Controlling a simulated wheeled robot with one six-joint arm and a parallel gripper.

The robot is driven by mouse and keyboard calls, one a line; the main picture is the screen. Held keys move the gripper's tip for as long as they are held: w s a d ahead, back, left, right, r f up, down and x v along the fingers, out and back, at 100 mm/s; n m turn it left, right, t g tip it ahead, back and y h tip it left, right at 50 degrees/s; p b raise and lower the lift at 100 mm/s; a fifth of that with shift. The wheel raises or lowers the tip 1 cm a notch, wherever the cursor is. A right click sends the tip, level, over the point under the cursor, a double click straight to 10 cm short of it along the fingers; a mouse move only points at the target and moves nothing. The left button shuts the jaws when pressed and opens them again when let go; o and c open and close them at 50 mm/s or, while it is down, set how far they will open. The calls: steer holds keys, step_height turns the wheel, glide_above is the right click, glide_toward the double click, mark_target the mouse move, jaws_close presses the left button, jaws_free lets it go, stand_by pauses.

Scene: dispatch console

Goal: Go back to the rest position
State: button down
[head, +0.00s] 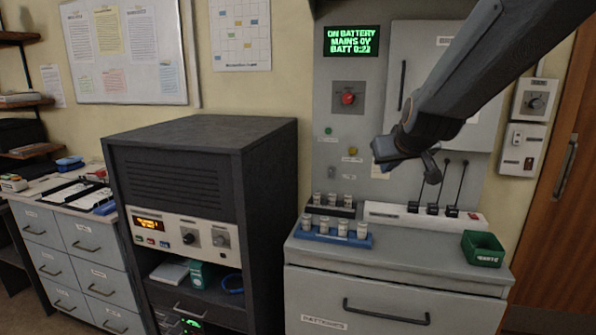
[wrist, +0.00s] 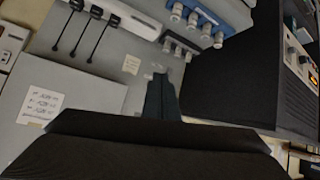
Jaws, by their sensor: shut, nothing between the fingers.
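My arm comes in from the upper right of the head view, and my gripper (head: 433,170) hangs in front of the grey wall panel (head: 345,128), above the battery cabinet. Its fingers are small and dark there. In the wrist view my gripper (wrist: 160,84) shows its fingers together, with nothing between them. The gripper looks clear of the things on the cabinet top.
A blue rack (head: 327,236) and a black rack hold pale cylinders. A white strip (head: 385,211) with black plugs and a green bin (head: 483,250) stand beside them. The dark equipment cabinet (head: 215,130) stands left. A screen (head: 351,41) reads "ON BATTERY".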

steer(key=s+a+f+m+g+b, duration=0.1)
steer(key=s+f+g, duration=0.8)
steer(key=s+f, duration=1.6)
steer(key=shift+s+a+f+m+b, duration=0.15)
steer(key=shift+s+a+m+b, duration=0.15)
steer(key=shift+s+a+b, duration=0.4)
steer(key=shift+w+a, duration=0.15)
steer(key=shift+w, duration=0.2)
